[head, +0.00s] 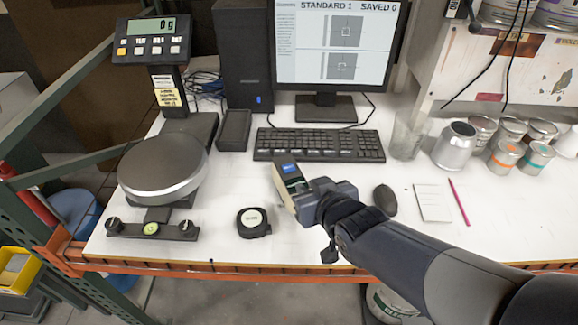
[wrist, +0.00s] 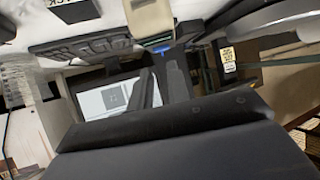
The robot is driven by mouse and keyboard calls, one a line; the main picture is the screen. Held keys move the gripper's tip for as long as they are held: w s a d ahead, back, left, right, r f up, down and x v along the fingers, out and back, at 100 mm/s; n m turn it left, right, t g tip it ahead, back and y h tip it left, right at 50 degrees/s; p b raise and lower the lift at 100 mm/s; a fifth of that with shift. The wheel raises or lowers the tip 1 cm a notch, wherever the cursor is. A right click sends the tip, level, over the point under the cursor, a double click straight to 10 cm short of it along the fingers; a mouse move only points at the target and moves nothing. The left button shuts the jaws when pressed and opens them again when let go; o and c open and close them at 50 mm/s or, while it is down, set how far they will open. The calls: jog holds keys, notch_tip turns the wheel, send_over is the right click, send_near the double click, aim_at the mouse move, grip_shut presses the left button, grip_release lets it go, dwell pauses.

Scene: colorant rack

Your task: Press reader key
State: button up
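The reader (head: 290,187) is a small pale and dark handheld device with a lit blue screen on its upper end. It is in the middle of the head view, tilted, in front of the keyboard. My gripper (head: 322,200) is at its right side and appears shut on it; the fingers are mostly hidden. In the wrist view, a pale body that looks like the reader (wrist: 150,18) shows at the top centre, and a dark part of my arm fills the bottom. I cannot make out the reader's key. The monitor (head: 335,45) reads "STANDARD 1" and "SAVED 0".
The keyboard (head: 318,145) lies behind the reader. A scale (head: 163,170) stands at left, with a tape measure (head: 253,222) near the front edge. A mouse (head: 384,199), notepad (head: 432,202) and pink pencil (head: 459,202) lie at right. Several cans and a glass (head: 408,135) stand behind them.

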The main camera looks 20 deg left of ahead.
grip_shut()
dwell(0.8)
